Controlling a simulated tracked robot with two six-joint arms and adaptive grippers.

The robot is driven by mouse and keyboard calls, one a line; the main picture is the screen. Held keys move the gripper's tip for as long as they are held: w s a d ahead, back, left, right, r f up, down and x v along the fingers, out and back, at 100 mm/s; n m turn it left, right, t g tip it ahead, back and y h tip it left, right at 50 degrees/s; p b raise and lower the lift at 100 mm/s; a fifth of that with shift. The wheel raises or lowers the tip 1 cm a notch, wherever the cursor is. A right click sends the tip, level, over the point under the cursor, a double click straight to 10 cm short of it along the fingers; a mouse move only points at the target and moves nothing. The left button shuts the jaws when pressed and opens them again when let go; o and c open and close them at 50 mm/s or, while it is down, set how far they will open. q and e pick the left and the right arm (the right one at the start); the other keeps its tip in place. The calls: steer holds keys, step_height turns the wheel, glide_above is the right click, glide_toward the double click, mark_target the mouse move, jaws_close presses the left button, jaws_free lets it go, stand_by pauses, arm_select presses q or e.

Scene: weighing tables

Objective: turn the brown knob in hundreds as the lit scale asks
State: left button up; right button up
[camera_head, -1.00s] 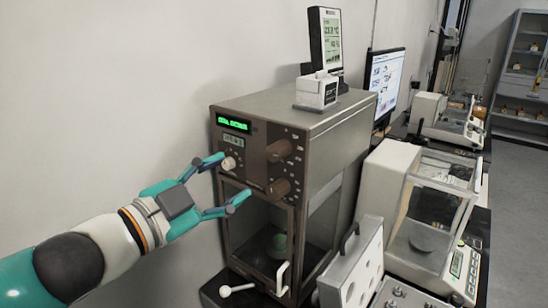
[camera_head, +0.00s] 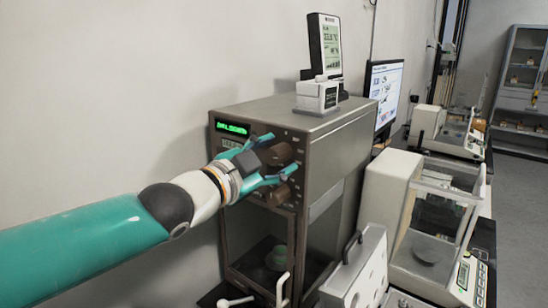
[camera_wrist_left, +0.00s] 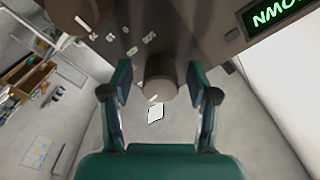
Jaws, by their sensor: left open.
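The brown scale (camera_head: 330,195) has a lit green display (camera_head: 233,128) on its front, too small to read surely. The upper brown knob (camera_head: 281,153) is partly behind my left gripper (camera_head: 275,157); the lower brown knob (camera_head: 277,194) is just below it. My left gripper is open, with one finger above and one below the upper knob. In the left wrist view the brown knob (camera_wrist_left: 160,78) lies between the two fingertips (camera_wrist_left: 160,90), with gaps on both sides. Another knob (camera_wrist_left: 92,12) shows at upper left there. My right gripper is not in view.
A monitor (camera_head: 384,95) stands behind. A beige balance (camera_head: 388,185) and a grey case (camera_head: 358,270) are at the right. A wall is at the left.

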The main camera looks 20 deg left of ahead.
arm_select(q)
jaws_close()
steer(key=shift+n, duration=0.3)
steer(key=n+p, duration=0.2)
steer(key=n, duration=0.1)
steer(key=shift+n+p, duration=0.75)
steer(key=shift+n, duration=1.25)
jaws_free()
